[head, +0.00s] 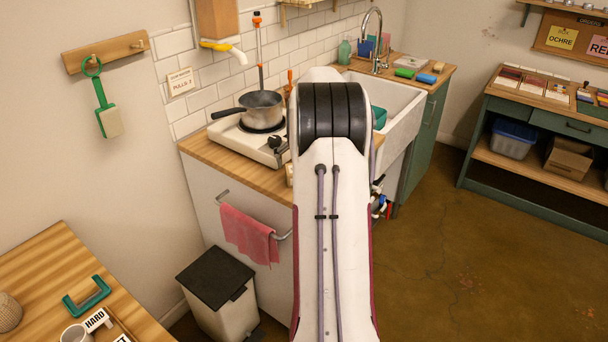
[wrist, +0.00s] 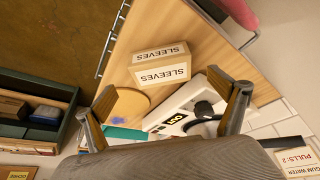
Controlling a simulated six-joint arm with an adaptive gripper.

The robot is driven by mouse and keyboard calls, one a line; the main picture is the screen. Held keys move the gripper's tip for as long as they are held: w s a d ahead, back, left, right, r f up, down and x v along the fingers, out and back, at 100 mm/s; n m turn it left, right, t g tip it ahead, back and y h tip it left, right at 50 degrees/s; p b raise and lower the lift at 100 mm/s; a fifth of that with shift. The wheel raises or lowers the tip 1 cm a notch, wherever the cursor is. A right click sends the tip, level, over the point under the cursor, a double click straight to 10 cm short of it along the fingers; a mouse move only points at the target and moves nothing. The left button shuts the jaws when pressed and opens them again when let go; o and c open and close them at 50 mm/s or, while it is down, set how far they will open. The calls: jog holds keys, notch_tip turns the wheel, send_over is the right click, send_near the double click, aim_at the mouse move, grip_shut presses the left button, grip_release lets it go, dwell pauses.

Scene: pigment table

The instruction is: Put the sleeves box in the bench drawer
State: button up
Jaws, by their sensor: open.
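The sleeves box (wrist: 160,72) is a tan carton with white SLEEVES labels. It sits on the wooden counter (wrist: 185,30) in the wrist view, where its lettering appears upside down. In the head view my arm hides most of that spot; a small pale edge beside the arm may be the box. My gripper (wrist: 170,90) is open, with its two fingers apart and nothing between them; the box shows beyond the fingertips. In the head view my gripper is hidden behind my arm. The bench drawer (head: 568,124) has a dark green front with a dark handle and looks shut.
A sink (head: 390,100) lies right of my arm. A pink towel (head: 248,235) hangs on the counter's front rail. Open floor (head: 460,260) lies before the green bench (head: 487,135).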

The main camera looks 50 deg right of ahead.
jog(key=shift+w+d+f, duration=0.15)
jog(key=shift+d+f, duration=0.05)
jog(key=shift+f, duration=0.35)
jog(key=shift+w+x, duration=0.1)
jog(key=shift+x, duration=1.2)
jog(key=shift+w+x, duration=0.15)
jog(key=shift+x, duration=1.15)
jog(key=shift+d+r, duration=0.15)
jog(key=c, duration=1.4)
jog(key=shift+r, duration=5.05)
